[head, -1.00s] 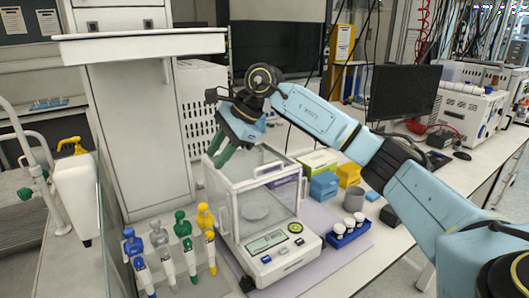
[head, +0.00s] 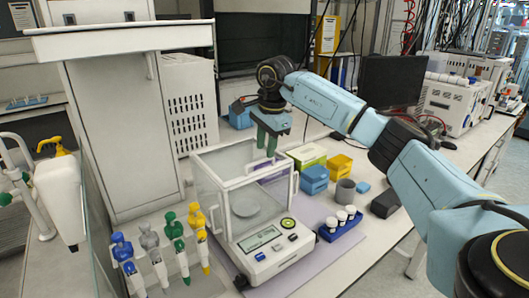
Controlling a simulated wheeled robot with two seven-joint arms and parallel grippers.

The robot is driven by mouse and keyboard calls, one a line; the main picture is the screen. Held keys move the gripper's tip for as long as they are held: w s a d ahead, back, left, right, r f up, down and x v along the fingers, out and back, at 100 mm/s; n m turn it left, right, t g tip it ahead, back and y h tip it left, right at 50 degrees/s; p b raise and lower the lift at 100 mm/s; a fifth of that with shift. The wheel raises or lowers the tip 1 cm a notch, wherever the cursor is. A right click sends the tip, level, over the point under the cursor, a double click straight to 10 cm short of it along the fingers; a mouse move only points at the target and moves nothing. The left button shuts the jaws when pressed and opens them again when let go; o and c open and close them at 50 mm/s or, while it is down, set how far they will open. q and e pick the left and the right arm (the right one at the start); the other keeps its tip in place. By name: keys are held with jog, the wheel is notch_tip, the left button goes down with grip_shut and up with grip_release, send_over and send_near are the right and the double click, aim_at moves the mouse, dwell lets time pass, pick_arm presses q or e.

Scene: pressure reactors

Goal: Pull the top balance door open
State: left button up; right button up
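The balance (head: 262,256) stands on the bench, a white base with a display and a clear glass draft shield. Its pan (head: 246,204) shows through the glass. The top balance door (head: 225,158) is clear, and I cannot tell how far it is open. My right gripper (head: 267,154) points down at the rear right of the shield's top, its two green fingertips slightly apart with nothing visible between them. I cannot tell whether they touch the door or its handle. My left gripper is not in view.
Several coloured pipettes (head: 176,244) stand left of the balance. A blue rack with white-capped vials (head: 341,226), a grey cup (head: 345,191) and blue and yellow boxes (head: 314,180) stand to the right. A white shelf (head: 125,40) overhangs at the upper left.

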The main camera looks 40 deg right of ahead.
jog(key=shift+w+f, duration=0.15)
jog(key=shift+f, duration=0.55)
jog(key=shift+w+f, duration=0.15)
jog(key=shift+f, duration=0.55)
jog(key=shift+c, duration=0.3)
grip_shut()
